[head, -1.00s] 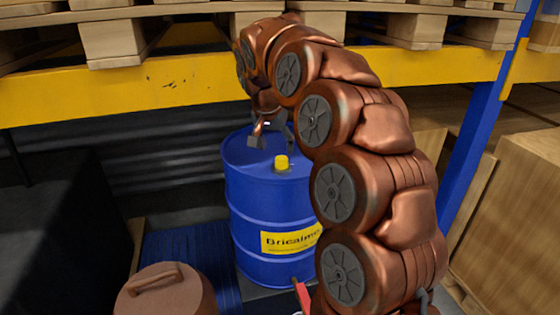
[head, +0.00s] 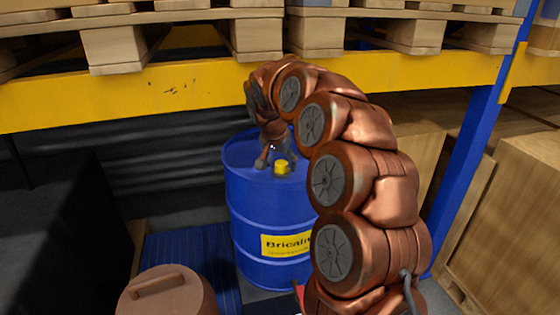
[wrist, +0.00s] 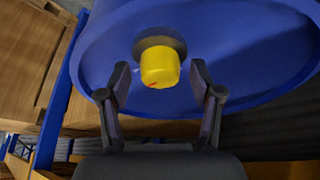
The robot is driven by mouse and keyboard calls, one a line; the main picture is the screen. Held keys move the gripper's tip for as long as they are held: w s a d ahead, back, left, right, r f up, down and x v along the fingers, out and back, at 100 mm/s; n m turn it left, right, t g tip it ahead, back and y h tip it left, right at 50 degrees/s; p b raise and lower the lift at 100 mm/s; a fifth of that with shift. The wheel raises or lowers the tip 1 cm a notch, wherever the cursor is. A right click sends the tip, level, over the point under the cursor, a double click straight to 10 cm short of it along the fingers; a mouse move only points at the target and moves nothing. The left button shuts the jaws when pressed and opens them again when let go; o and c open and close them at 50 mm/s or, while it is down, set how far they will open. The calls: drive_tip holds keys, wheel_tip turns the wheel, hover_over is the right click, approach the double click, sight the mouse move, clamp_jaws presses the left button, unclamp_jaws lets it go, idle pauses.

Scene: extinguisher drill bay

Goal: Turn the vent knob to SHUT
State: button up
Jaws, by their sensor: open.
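The yellow vent knob (head: 281,167) stands on top of a blue drum (head: 262,210) in the head view. In the wrist view the knob (wrist: 160,66) sits on a dark round base on the blue drum lid (wrist: 235,50), with a small red mark near its lower edge. My gripper (wrist: 161,78) is open, one fingertip on each side of the knob, with gaps visible to both. In the head view my gripper (head: 270,160) is over the lid just left of the knob, partly hidden by my wrist. No SHUT lettering is readable.
A yellow rack beam (head: 150,93) with wooden pallets above crosses behind the drum.

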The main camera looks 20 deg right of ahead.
drive_tip(key=c, duration=1.1)
drive_tip(key=shift+c, duration=0.2)
drive_tip(key=n+t+y, duration=0.1)
drive_tip(key=n, duration=0.3)
drive_tip(key=shift+d, duration=0.1)
drive_tip(key=n+y+p, duration=0.1)
drive_tip(key=n+y, duration=0.1)
drive_tip(key=n, duration=0.3)
drive_tip(key=n+y, duration=0.2)
drive_tip(key=n, duration=0.2)
drive_tip(key=shift+d+n+p, duration=0.15)
drive_tip(key=shift+n+p, duration=0.25)
drive_tip(key=shift+d+n+g+y, duration=0.1)
drive_tip(key=shift+n+g+y, duration=0.45)
drive_tip(key=shift+n, duration=1.45)
drive_tip(key=shift+y, duration=0.25)
